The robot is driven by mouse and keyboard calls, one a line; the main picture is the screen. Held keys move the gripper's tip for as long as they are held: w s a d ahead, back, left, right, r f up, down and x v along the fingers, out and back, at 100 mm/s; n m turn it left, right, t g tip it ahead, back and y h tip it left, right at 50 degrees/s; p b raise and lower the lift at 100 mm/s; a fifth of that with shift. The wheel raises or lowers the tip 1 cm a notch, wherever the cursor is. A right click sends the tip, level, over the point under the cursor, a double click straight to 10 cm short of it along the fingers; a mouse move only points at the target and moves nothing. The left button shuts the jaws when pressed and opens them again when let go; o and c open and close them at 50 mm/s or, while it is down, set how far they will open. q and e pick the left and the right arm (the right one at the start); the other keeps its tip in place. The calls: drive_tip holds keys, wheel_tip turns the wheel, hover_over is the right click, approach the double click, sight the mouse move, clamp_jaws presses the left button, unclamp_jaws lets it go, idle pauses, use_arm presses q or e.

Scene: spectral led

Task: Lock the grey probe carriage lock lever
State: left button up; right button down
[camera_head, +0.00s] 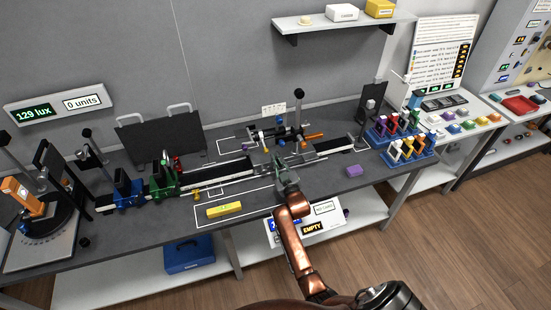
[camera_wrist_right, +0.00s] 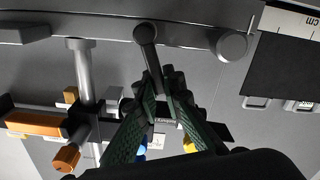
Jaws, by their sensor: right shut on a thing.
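My right gripper (camera_head: 281,167) reaches over the bench to the grey probe carriage (camera_head: 303,156) on the rail. In the right wrist view my right gripper (camera_wrist_right: 160,82) has its two green-padded fingers closed together at the tips. The tips are on the lower end of a short dark grey lever (camera_wrist_right: 146,40) with a rounded top, which stands against the grey carriage body (camera_wrist_right: 190,32). In the head view the lever is too small and covered to make out. My left gripper is in neither view.
Green (camera_head: 164,182) and blue (camera_head: 128,190) carriages stand left on the rail. A yellow block (camera_head: 224,209) lies in front, a purple block (camera_head: 354,171) right. An orange-tipped post assembly (camera_head: 280,133) stands close behind. Blue racks (camera_head: 410,157) of coloured holders stand at the right end.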

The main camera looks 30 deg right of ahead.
drive_tip(key=m+p, duration=0.1)
drive_tip(key=d+m+p, duration=0.1)
drive_tip(key=m, duration=0.1)
drive_tip(key=shift+s+d+r, duration=0.15)
drive_tip(key=shift+s+r, duration=0.05)
drive_tip(key=shift+r, duration=0.15)
drive_tip(key=d+m+p, duration=0.1)
drive_tip(key=m+p, duration=0.1)
drive_tip(key=m, duration=0.1)
drive_tip(key=shift+s+d+f, duration=0.1)
drive_tip(key=shift+s+d, duration=0.1)
drive_tip(key=shift+d, duration=0.2)
drive_tip(key=m, duration=0.1)
drive_tip(key=d+m, duration=0.1)
drive_tip(key=shift+s+f+m+p, duration=0.15)
drive_tip(key=shift+f+m+p, duration=0.15)
drive_tip(key=shift+m, duration=0.1)
drive_tip(key=shift+s+d+f+m, duration=0.15)
drive_tip(key=shift+d+m, duration=0.15)
drive_tip(key=shift+m, duration=0.35)
drive_tip(key=shift+w+d+f+m, duration=0.1)
drive_tip(key=shift+d+m, duration=0.15)
drive_tip(key=shift+m, duration=0.4)
drive_tip(key=shift+s, duration=0.1)
drive_tip(key=c, duration=2.1)
unclamp_jaws()
drive_tip(key=shift+o, duration=0.4)
drive_tip(key=v, duration=1.2)
